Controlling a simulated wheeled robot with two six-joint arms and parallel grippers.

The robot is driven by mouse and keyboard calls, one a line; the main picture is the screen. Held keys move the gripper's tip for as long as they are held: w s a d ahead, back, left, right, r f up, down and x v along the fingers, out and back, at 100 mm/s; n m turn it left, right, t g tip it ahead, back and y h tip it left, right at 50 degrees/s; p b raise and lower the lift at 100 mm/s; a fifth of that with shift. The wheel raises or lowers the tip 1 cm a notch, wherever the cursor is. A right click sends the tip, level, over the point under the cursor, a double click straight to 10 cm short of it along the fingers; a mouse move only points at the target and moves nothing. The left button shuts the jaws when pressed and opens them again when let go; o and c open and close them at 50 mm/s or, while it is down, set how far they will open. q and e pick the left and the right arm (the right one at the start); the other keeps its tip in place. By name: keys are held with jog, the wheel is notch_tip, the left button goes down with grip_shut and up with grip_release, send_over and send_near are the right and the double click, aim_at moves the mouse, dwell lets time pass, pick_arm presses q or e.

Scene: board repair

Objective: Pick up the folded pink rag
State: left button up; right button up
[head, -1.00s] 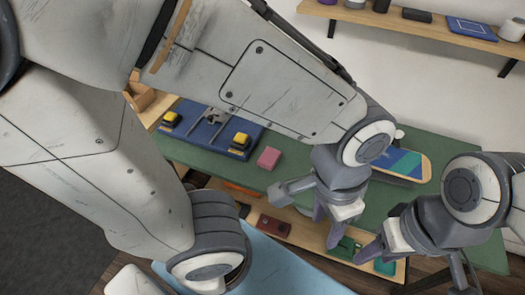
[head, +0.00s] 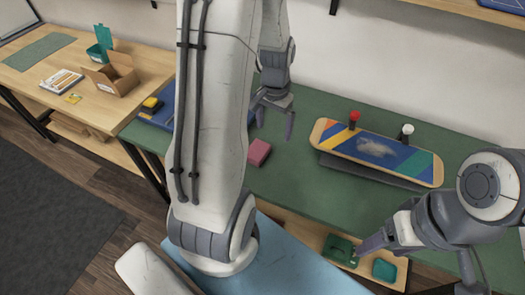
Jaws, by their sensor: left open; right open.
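The folded pink rag (head: 259,152) lies on the green workbench top (head: 310,190), just right of my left arm's pale link. My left gripper (head: 274,119) is open and empty, pointing down above the bench, just beyond the rag in the picture. It does not touch the rag. My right gripper (head: 375,245) is at the lower right, over the bench's front edge and well away from the rag. It is open and I see nothing in it.
A striped skateboard deck (head: 375,150) with a red and a white knob behind it lies right of the rag. A blue board with a yellow clamp (head: 151,105) is partly hidden behind my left arm. Green trays (head: 340,249) sit on the lower shelf. A wooden table (head: 120,60) stands left.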

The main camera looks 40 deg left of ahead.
pick_arm(q)
jog(key=a+f+n, duration=0.1)
jog(key=a+f, duration=0.2)
jog(key=a, duration=0.2)
send_over(257, 150)
notch_tip(257, 150, down, 5)
jog(key=shift+s+d+r+b, duration=0.1)
jog(key=shift+d+r+b, duration=0.1)
jog(key=shift+b, duration=0.1)
jog(key=shift+a+f, duration=0.2)
jog(key=shift+f, duration=2.7)
jog(key=c, duration=1.2)
